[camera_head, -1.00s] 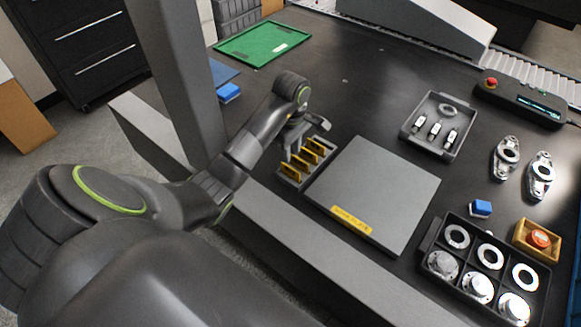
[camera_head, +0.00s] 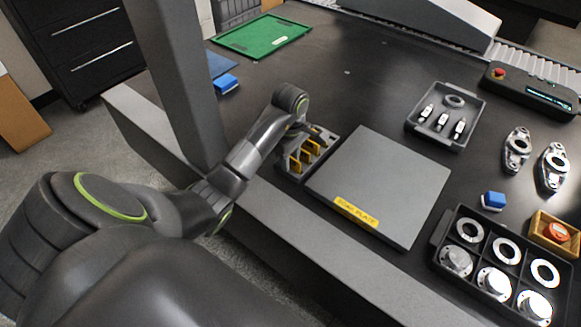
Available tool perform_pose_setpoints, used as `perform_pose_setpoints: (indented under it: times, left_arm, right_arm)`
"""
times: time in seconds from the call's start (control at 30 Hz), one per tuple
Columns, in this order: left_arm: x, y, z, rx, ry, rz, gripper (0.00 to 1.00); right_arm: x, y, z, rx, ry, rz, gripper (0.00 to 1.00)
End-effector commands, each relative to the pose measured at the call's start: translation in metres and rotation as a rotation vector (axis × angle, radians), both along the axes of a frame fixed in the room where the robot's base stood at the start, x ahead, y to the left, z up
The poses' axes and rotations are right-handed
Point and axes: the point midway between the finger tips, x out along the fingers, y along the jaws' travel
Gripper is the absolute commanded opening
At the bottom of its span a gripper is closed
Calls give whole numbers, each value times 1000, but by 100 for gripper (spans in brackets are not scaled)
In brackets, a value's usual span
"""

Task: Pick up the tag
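Several yellow tags (camera_head: 309,146) stand in a small grey rack (camera_head: 287,170) left of the grey plate. My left gripper (camera_head: 297,146) is down at the rack, over the tags, and partly covers them. Its fingers are small and dark, and I cannot tell whether they are apart or closed on a tag. My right gripper is not in view.
A flat grey plate (camera_head: 385,180) with a yellow label lies right of the rack. A grey tray (camera_head: 470,108) with probes and a ring is behind it. A compartment tray (camera_head: 465,235) of metal parts is at the right. A grey column (camera_head: 172,70) stands left of my arm.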

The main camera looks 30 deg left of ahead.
Motion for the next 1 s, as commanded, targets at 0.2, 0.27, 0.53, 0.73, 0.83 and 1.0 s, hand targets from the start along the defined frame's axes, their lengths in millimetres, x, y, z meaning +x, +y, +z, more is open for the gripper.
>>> perform_pose_setpoints:
  times: [0.2, 0.27, 0.53, 0.73, 0.83, 1.0]
  left_arm:
    - [0, 0, -2, 1, -2, 0, 30]
    - [0, 0, -2, 1, -2, 0, 26]
    - [1, 0, -2, 1, -3, 0, 0]
    - [1, 0, -2, 1, -3, 0, 0]
    - [1, 0, -1, 2, -3, 0, 0]
    - [1, 0, 8, 2, -5, -1, 0]
  right_arm:
    - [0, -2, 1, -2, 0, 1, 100]
    - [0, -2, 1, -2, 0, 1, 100]
    - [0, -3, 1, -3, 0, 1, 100]
    - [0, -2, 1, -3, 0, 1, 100]
    - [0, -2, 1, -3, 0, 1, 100]
    - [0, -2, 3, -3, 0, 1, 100]
